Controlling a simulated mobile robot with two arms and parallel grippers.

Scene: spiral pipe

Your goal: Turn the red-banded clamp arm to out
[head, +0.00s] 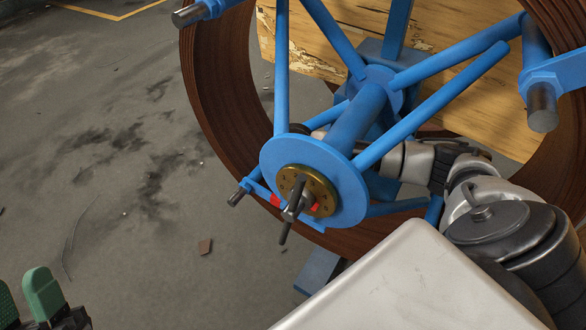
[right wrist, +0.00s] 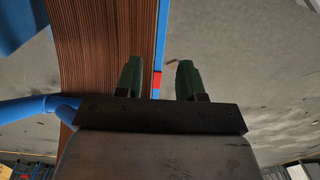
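A blue reel in the head view has a round hub plate (head: 347,183) with a brass disc and dark cross handle at its centre. The red-banded clamp arm (head: 256,187) is a thin blue bar left of the plate, with a red band near the plate and a grey peg at its outer end. In the right wrist view, a thin blue bar with a red band (right wrist: 157,80) lies between the green fingers of my right gripper (right wrist: 159,64), nearer the left finger. That gripper is open; the hub hides it in the head view. My left gripper (head: 25,294) is open and empty, low at the left.
A coil of brown pipe (head: 222,100) surrounds the blue spokes and also shows in the right wrist view (right wrist: 100,60). Other blue arms end in grey pegs (head: 543,108). A wooden board (head: 450,100) stands behind. The concrete floor at the left is mostly clear.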

